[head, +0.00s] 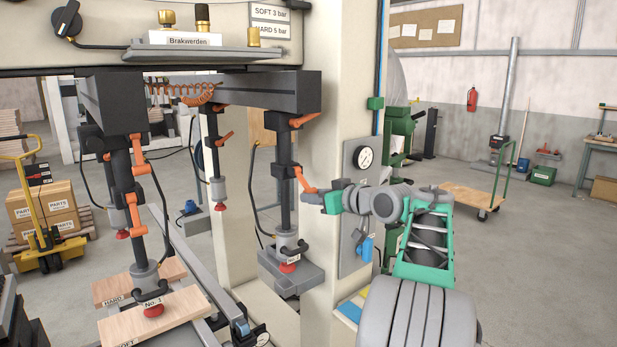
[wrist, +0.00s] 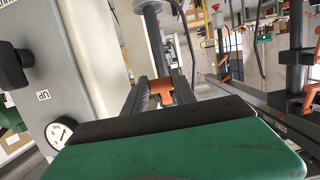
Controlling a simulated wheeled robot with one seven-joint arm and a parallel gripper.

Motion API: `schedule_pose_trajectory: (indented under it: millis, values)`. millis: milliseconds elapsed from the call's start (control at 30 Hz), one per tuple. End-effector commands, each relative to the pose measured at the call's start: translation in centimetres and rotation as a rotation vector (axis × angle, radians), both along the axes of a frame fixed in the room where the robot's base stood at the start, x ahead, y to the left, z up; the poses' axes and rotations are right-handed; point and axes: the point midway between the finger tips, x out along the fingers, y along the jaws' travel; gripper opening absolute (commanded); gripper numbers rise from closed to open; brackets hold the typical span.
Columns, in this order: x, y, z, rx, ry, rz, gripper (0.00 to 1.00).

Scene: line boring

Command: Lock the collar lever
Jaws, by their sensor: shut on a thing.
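My gripper (head: 312,197) reaches in from the right at the nearest right-hand spindle (head: 284,205), a dark upright column with a grey foot. It is shut on the orange collar lever (head: 303,178), which slants down and right from the collar on that column. In the wrist view the lever (wrist: 160,88) shows between my fingers, partly hidden by the gripper's dark edge and green body. A second orange lever (head: 304,120) sits higher, just under the dark beam, and points right, free of my gripper.
The machine's cream column (head: 342,90) stands close behind my gripper, with a gauge (head: 363,157) on its panel. Other spindles with orange levers (head: 137,150) hang to the left. Wooden boards (head: 170,310) lie below them. Open floor lies to the right.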

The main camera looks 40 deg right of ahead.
Motion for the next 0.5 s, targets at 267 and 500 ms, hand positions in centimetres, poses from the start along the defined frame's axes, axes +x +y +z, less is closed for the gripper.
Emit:
schedule_pose_trajectory:
  millis: [267, 500]
  values:
    - [0.06, 0.03, -0.26, 0.003, 0.004, 0.001, 0.0]
    - [0.81, 0.06, -1.12, 0.002, 0.003, 0.001, 0.0]
